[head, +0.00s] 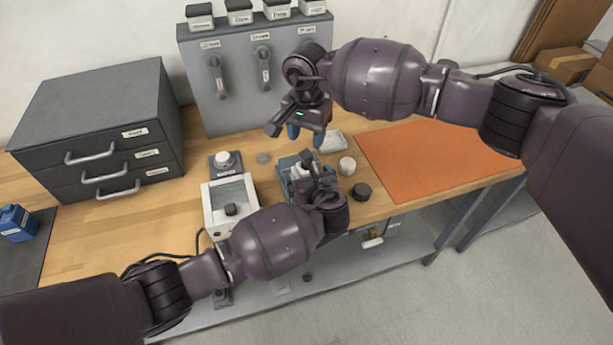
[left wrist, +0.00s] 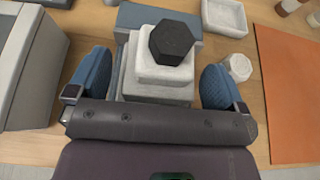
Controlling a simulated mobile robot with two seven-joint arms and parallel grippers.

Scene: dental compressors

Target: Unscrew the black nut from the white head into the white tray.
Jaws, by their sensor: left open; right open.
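The black nut (left wrist: 172,40) is a dark hexagonal block sitting on top of the stepped white head (left wrist: 160,75) in the left wrist view. My left gripper (left wrist: 153,82) is open, with one blue finger on each side of the white head and a visible gap from the nut. In the head view my left gripper (head: 308,172) partly hides the head and nut. The white tray (left wrist: 226,16) is a shallow square dish behind and right of the head; it also shows in the head view (head: 334,142). My right gripper (head: 306,134) is open and empty, above the bench beside the tray.
A white round part (head: 347,166) and a black round part (head: 361,192) stand right of the head. An orange mat (head: 425,158) lies further right. A white boxy device (head: 230,205) stands left. A grey drawer cabinet (head: 100,125) and an upright grey panel (head: 240,85) stand behind.

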